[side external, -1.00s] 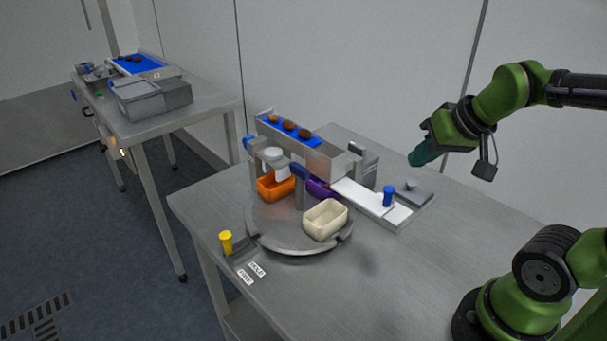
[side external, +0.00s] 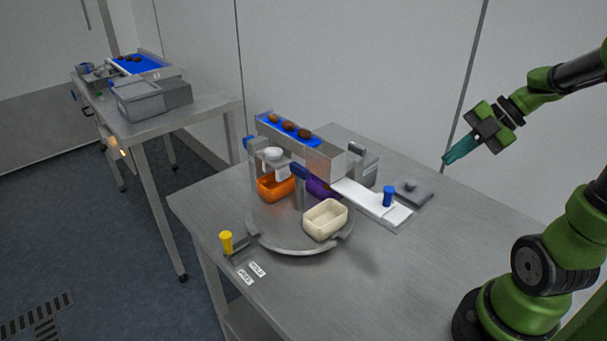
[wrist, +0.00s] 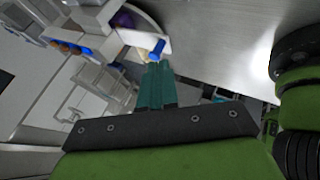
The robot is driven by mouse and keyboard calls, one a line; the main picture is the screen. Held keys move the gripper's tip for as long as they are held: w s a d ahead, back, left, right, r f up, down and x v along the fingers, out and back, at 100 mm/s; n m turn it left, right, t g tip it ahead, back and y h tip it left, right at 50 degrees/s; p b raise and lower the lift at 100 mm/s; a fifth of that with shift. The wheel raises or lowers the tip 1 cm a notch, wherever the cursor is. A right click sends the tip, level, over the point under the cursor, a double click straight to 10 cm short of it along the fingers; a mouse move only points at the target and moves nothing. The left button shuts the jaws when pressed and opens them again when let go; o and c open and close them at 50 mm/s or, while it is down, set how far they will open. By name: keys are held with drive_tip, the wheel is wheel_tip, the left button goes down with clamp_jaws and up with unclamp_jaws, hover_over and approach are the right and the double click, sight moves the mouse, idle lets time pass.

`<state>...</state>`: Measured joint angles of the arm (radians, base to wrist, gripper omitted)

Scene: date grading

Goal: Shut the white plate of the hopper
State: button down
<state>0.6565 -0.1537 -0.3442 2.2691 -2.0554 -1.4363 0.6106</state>
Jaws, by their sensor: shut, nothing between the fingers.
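The white plate (side external: 358,197) sticks out from under the right end of the hopper (side external: 324,160), toward the front right. A blue knob (side external: 388,196) stands upright near its outer end. In the wrist view the blue knob (wrist: 157,49) shows just beyond my fingertips, with part of the white plate (wrist: 135,38) beside it. My gripper (side external: 447,161) is shut and empty, in the air to the right of the plate and above the table, apart from the knob. The wrist view shows its teal fingers (wrist: 154,68) together. The plate's inner end is hidden under the hopper.
A round turntable (side external: 285,236) carries an orange bin (side external: 270,193), a purple bin (side external: 318,188) and a cream bin (side external: 319,227). A yellow knob (side external: 226,242) stands at its left. A grey plate with a small knob (side external: 412,192) lies behind the white plate. The table's front right is clear.

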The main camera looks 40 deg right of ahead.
drive_tip(key=w+a+f+n+g, duration=0.1)
drive_tip(key=w+a+f, duration=0.4)
drive_tip(key=a+f, duration=0.2)
drive_tip(key=shift+a+f+y, duration=0.25)
drive_tip(key=shift+f+y, duration=0.15)
drive_tip(key=shift+f, duration=0.3)
drive_tip(key=shift+w, duration=0.15)
hover_over(363, 189)
drive_tip(key=d, duration=0.1)
drive_tip(key=shift+s+d+r, duration=0.1)
drive_tip(key=shift+s+d, duration=0.1)
drive_tip(key=shift+s, duration=0.05)
